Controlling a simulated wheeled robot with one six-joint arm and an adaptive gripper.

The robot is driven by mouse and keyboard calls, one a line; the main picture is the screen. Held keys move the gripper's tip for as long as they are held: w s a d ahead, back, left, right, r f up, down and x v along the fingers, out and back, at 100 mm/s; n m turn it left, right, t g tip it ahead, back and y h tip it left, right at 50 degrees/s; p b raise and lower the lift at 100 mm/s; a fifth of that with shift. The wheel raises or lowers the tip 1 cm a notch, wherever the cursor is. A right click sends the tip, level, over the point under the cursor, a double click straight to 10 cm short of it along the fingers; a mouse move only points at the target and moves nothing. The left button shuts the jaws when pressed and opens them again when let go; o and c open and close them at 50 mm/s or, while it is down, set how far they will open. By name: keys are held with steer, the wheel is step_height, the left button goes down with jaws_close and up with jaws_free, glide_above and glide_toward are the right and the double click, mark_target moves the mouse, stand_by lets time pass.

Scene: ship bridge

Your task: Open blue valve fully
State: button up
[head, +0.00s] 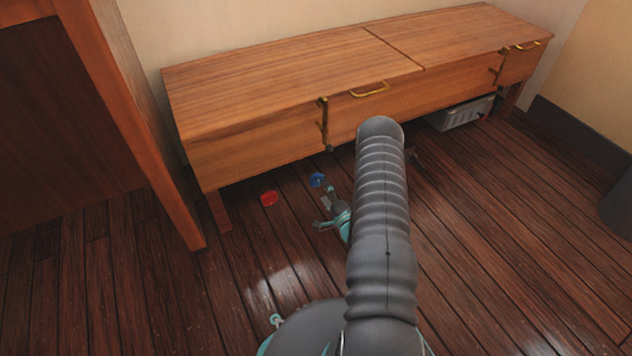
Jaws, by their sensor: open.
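The blue valve (318,180) is a small round handle low under the front edge of the wooden bench, above the dark floor. A red valve (269,199) of similar shape is to its left. My gripper (325,213) is just below the blue valve in the picture, with its fingers apart and nothing seen between them. It looks close to the blue valve but apart from it; the exact depth gap is hard to tell. My grey arm hides the area right of the gripper. The pipes behind the valves cannot be made out.
The wooden bench (290,75) with brass handles runs along the wall and overhangs the valves. A bench leg (219,212) and a brown wooden panel (130,110) stand at left. A grey metal box (465,113) is under the bench at right. The plank floor (500,220) at right is clear.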

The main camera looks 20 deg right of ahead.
mark_target(318, 182)
steer(key=shift+w+a+b, duration=0.15)
steer(key=shift+w+b, duration=0.15)
steer(key=shift+w, duration=2.85)
steer(key=c, duration=1.2)
